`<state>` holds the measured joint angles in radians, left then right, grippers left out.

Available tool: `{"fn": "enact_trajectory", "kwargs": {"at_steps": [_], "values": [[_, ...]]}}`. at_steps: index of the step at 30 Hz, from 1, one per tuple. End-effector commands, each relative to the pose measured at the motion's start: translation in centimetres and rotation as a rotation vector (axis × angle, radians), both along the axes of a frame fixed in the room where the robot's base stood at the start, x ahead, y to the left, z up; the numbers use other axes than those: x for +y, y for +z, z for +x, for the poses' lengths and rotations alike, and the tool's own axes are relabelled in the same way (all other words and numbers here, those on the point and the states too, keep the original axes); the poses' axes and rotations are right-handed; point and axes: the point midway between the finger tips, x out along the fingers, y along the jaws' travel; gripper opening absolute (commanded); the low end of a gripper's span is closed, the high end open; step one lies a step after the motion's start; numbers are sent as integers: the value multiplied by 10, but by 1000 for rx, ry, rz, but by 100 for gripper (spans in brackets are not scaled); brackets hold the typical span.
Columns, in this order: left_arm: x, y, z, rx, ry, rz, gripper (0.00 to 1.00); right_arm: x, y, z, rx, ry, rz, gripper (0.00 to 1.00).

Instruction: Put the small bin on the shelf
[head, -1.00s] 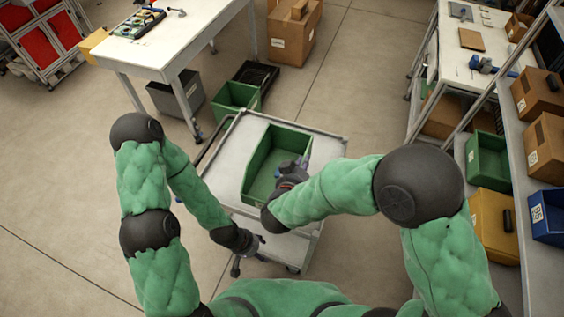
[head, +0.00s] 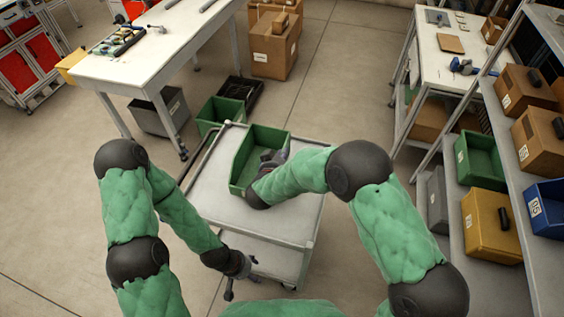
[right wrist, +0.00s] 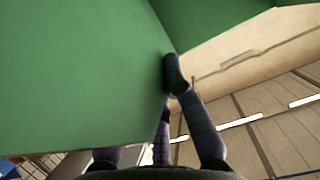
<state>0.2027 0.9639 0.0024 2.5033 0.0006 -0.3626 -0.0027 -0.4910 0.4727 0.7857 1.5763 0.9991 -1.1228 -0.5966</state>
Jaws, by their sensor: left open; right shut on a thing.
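The small green bin (head: 243,165) is at the far end of the wheeled cart's top (head: 215,195) in the head view. I cannot tell whether it rests on the cart or hangs just above it. My right gripper (head: 272,158) is shut on the bin's right wall, partly hidden by my forearm. In the right wrist view the bin's green wall (right wrist: 80,75) fills the left side, with the fingers (right wrist: 172,85) at its edge. My left gripper (head: 232,288) is open and empty beside the cart's near left side. The shelf (head: 490,275) stands at the right.
The shelf holds another green bin (head: 481,160), a yellow bin (head: 485,228), a blue bin (head: 548,207), a grey bin (head: 438,200) and cardboard boxes (head: 540,135). A white table (head: 170,55) stands far left. Open floor lies between cart and shelf.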

Motion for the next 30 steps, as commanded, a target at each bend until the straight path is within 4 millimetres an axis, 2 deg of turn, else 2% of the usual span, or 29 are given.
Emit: {"fn": "enact_trajectory", "kwargs": {"at_steps": [4,10,22,23,24,25,30], "values": [[0,-5,0,0,0,0,59,1,-10,9,-4,-2,1,0],[0,-20,0,0,0,0,59,1,-37,8,-3,-1,1,0],[0,-20,0,0,0,0,59,1,-40,8,-5,-1,1,0],[0,-20,0,0,0,0,59,1,-42,7,0,0,0,17],[0,-19,0,0,0,0,59,1,-41,7,0,0,0,28],[0,-19,0,0,0,0,59,1,-41,7,0,0,0,35],[0,-19,0,0,0,0,59,1,-41,7,0,0,0,35]]}}
